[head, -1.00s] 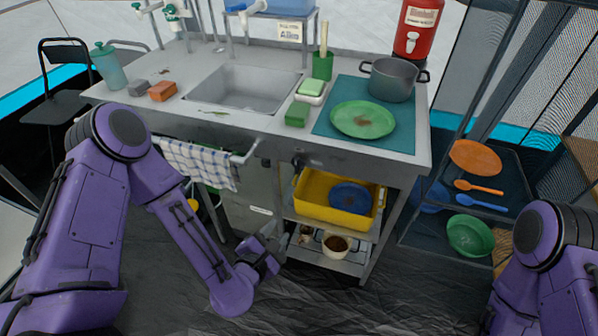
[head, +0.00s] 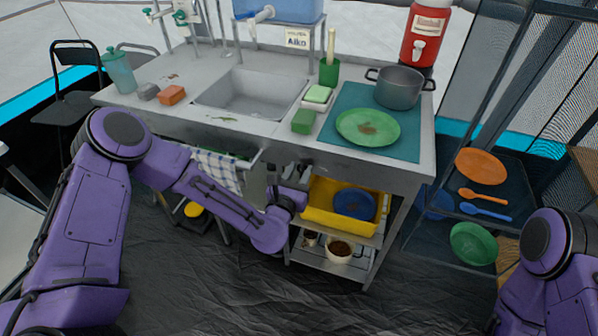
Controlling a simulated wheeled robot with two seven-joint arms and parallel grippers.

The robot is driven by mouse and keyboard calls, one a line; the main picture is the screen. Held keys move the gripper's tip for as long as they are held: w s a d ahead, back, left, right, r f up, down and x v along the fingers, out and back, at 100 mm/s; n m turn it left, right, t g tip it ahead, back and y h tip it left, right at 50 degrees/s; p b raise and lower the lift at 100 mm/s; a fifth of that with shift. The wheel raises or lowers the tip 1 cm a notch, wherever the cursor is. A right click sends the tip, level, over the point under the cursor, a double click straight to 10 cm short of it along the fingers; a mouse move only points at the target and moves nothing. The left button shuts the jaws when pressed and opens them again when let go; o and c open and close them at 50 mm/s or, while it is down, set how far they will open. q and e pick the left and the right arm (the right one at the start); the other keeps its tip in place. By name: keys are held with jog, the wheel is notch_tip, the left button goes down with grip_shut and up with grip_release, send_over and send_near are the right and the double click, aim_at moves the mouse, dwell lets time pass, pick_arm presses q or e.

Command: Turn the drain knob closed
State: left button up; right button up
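The sink (head: 250,93) is set into the grey metal counter. The dark drain knob on the counter's front, below and right of the sink, cannot be made out clearly now; my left gripper (head: 291,171) is in front of that spot. The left gripper points up from the purple forearm, just under the counter's front edge. Its fingers are small and dark against the shadow, so I cannot tell whether they are apart, or whether they touch the knob. My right arm shows at the lower right, but its gripper is outside the view.
A checked towel (head: 215,168) hangs on a rail left of the gripper. A yellow tub (head: 322,220) with a blue plate sits on the shelf to its right. A pot (head: 398,88) and a green plate (head: 367,128) stand on the counter's teal mat.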

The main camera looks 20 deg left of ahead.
pick_arm(q)
grip_shut()
jog(key=shift+d+f+m, duration=0.1)
jog(key=shift+m, duration=0.2)
jog(key=m+b, duration=0.1)
jog(key=m, duration=0.1)
jog(key=shift+d+f+m+b, duration=0.1)
jog(key=shift+d+m+b, duration=0.15)
jog(key=shift+m+b, duration=0.15)
jog(key=shift+s+d+f+m+b, duration=0.1)
jog(key=shift+d+f+m+b, duration=0.4)
jog(key=shift+m, duration=1.9)
jog(key=shift+w+a+f+m+b, duration=0.1)
jog(key=shift+m+b, duration=0.65)
jog(key=shift+m, duration=1.65)
jog(key=shift+s+d+f+m+b, duration=0.1)
jog(key=shift+d+f+m+b, duration=0.4)
jog(key=shift+m, duration=1.9)
jog(key=shift+a+r, duration=0.15)
jog(key=shift+a, duration=0.05)
